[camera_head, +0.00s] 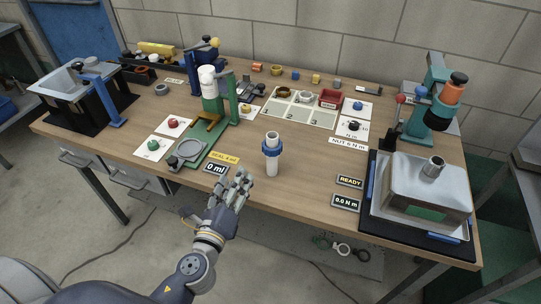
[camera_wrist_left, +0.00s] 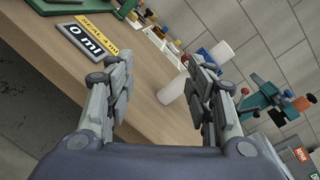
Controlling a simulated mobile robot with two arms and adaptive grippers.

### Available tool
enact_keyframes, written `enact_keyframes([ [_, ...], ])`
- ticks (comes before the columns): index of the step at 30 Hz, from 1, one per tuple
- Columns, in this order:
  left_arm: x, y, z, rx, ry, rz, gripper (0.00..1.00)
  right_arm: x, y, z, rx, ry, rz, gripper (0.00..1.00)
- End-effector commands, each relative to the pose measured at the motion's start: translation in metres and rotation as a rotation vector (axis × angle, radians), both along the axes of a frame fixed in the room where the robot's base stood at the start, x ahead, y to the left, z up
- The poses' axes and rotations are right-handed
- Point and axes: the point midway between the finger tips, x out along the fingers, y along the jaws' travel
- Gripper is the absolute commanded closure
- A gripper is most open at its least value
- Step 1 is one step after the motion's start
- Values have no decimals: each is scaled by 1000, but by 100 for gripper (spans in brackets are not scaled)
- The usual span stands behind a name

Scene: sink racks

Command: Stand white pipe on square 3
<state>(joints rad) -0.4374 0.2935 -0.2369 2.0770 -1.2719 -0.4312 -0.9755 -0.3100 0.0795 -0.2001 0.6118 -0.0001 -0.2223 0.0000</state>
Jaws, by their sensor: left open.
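The white pipe (camera_head: 271,166) stands upright near the front middle of the wooden table, with a blue collar (camera_head: 271,149) around its upper part. In the left wrist view the white pipe (camera_wrist_left: 172,91) shows tilted, partly behind my right-hand finger. My left gripper (camera_head: 237,182) is open and empty at the table's front edge, left of the pipe and apart from it; its spread fingers show in the left wrist view (camera_wrist_left: 158,65). The pale board of squares (camera_head: 297,112) lies farther back; its numbers are too small to read, so I cannot tell which is square 3. My right gripper is out of view.
A green press (camera_head: 213,110) stands left of the pipe, beside the "0 ml" sign (camera_head: 215,169). The READY sign (camera_head: 349,181) and a tray with a grey sink (camera_head: 420,190) are to the right. A red bin (camera_head: 330,98) and rings occupy the board's back row.

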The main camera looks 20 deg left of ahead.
Motion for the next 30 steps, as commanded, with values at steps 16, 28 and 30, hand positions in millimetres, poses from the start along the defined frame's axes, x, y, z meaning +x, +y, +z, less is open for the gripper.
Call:
enact_keyframes([
  [16, 34, -56, -6, 734, -84, -258, 51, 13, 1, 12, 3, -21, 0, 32],
  [28, 72, -61, -8, 729, -82, -258, 51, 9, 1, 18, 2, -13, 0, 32],
  [30, 81, -60, -7, 730, -83, -257, 51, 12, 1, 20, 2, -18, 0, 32],
])
